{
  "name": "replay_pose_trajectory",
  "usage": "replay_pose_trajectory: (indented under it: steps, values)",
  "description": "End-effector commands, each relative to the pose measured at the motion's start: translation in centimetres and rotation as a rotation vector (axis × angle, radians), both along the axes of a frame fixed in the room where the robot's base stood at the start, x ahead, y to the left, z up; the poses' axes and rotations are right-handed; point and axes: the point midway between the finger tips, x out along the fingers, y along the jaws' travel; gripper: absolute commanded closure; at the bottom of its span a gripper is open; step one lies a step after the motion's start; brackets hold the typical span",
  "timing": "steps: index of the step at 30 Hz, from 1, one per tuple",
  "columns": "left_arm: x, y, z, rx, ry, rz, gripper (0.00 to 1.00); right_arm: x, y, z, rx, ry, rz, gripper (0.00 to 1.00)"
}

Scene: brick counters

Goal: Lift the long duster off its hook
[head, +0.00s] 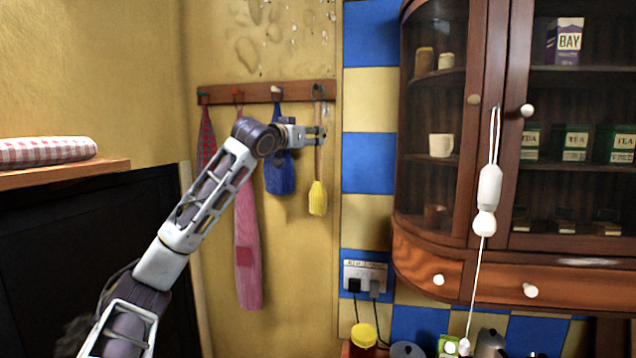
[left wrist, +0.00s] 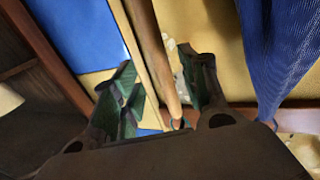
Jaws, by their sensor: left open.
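The long duster (head: 317,198) hangs by a loop from the rightmost hook (head: 318,90) of the wall rack, with its yellow head down and a thin wooden handle above. My left gripper (head: 318,137) is open at the upper part of the handle. In the left wrist view the wooden handle (left wrist: 153,50) runs between the two spread fingers, with gaps beside it. I cannot tell whether either finger touches it. My right gripper is not in view.
A pink striped cloth (head: 247,245) hangs further left on the rack (head: 225,95). A glass-fronted cabinet (head: 484,40) stands right, with a white pull cord (head: 488,185) before it.

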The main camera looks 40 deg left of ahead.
Motion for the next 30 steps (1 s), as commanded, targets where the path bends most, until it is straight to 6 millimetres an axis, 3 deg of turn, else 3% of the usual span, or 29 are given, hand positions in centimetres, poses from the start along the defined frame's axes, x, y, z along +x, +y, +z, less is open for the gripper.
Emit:
replay_pose_trajectory:
  steps: [11, 30]
  values:
    - [0.4, 0.1, 0.2, -0.001, 0.0, 0.0, 0.56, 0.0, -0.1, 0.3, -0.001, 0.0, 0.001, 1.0]
    - [4.4, 1.0, 0.8, -0.001, 0.0, 0.0, 0.56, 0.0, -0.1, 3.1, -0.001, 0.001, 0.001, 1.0]
